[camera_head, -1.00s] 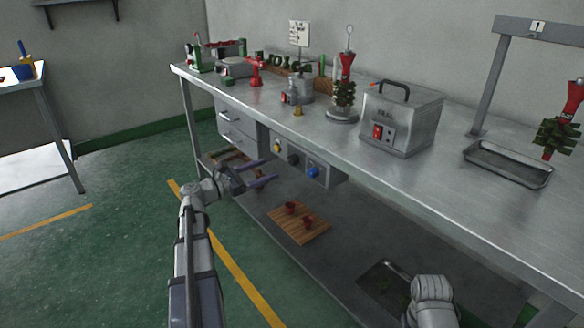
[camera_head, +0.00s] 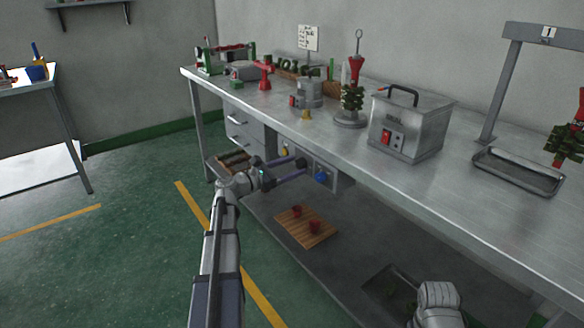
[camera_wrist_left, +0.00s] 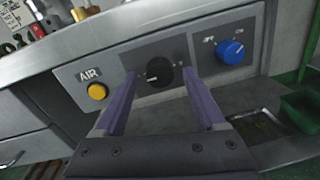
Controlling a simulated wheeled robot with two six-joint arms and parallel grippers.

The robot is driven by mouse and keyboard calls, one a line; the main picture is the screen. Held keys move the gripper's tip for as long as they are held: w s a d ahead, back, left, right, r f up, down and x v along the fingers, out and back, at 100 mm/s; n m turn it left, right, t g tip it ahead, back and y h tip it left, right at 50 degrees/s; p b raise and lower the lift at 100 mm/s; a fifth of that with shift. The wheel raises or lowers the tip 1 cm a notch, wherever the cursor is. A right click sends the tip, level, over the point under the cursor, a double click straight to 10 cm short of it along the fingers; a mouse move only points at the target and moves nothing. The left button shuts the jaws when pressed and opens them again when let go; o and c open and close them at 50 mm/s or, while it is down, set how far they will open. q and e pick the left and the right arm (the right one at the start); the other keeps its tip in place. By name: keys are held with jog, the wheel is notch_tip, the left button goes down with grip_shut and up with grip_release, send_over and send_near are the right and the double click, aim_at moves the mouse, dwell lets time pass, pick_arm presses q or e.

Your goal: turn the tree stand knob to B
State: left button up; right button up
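A black round knob (camera_wrist_left: 158,73) sits on a dark plate on the panel under the bench edge. A pale mark shows at its left side; the small lettering around it is too blurred to read. My left gripper (camera_head: 302,167) is open in front of this panel. In the left wrist view its two purple fingers (camera_wrist_left: 161,76) lie on either side of the black knob, with gaps visible. In the head view the gripper hides the black knob. A stand with a green wax tree and red top (camera_head: 352,98) is on the bench.
A yellow AIR button (camera_wrist_left: 97,92) is left of the black knob, and a blue OFF/ON knob (camera_wrist_left: 231,52) is right of it. The steel bench edge (camera_head: 290,132) runs above. A wooden board (camera_head: 308,232) with red cups lies on the lower shelf.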

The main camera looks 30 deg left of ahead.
pick_arm(q)
grip_shut()
dwell(0.3)
